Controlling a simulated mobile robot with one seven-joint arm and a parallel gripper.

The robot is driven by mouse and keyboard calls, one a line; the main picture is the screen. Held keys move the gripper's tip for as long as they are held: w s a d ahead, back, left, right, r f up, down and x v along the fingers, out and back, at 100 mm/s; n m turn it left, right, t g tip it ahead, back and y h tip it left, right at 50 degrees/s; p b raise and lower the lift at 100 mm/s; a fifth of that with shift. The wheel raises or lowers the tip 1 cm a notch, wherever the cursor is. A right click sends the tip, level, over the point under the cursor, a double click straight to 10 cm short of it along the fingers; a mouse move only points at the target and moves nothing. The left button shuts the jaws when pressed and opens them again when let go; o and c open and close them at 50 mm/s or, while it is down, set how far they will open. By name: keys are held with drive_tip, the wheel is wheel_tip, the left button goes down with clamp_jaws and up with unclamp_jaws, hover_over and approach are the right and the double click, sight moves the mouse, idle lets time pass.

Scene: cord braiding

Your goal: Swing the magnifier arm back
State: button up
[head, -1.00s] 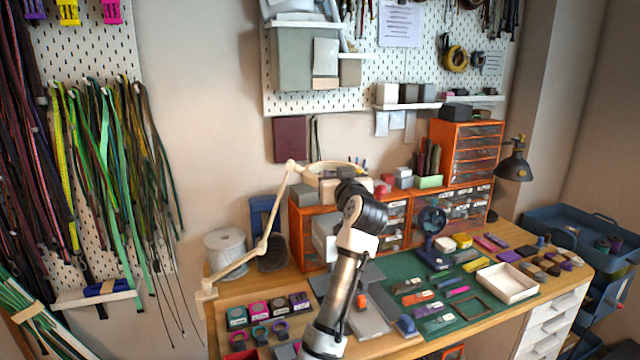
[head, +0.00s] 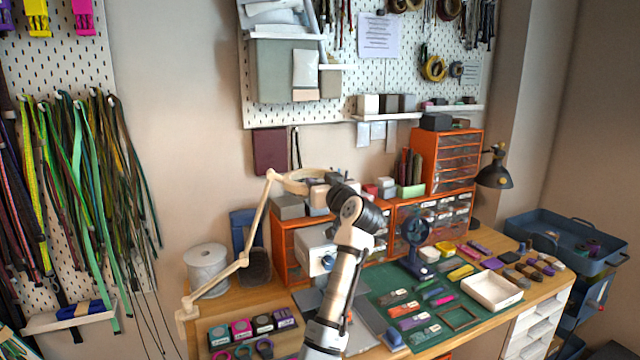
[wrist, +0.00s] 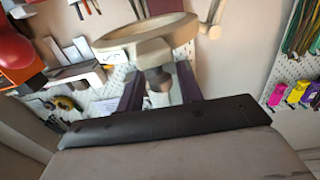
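The cream magnifier arm (head: 258,218) rises from its clamp (head: 186,313) at the table's left edge to an elbow, then runs right to the ring-shaped magnifier head (head: 287,183) in front of the wall. In the head view my wrist hides the fingertips and part of the ring.
Orange drawer units (head: 292,240) with boxes on top stand behind my arm. A white spool (head: 206,268) stands left on the table. A green mat (head: 385,284) holds small tools and a white tray (head: 491,292). A black lamp (head: 494,175) stands right.

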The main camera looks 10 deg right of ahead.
drive_tip(key=shift+o, duration=0.2)
drive_tip(key=b+v, duration=0.4)
drive_tip(key=v, duration=1)
drive_tip(key=shift+b, duration=0.4)
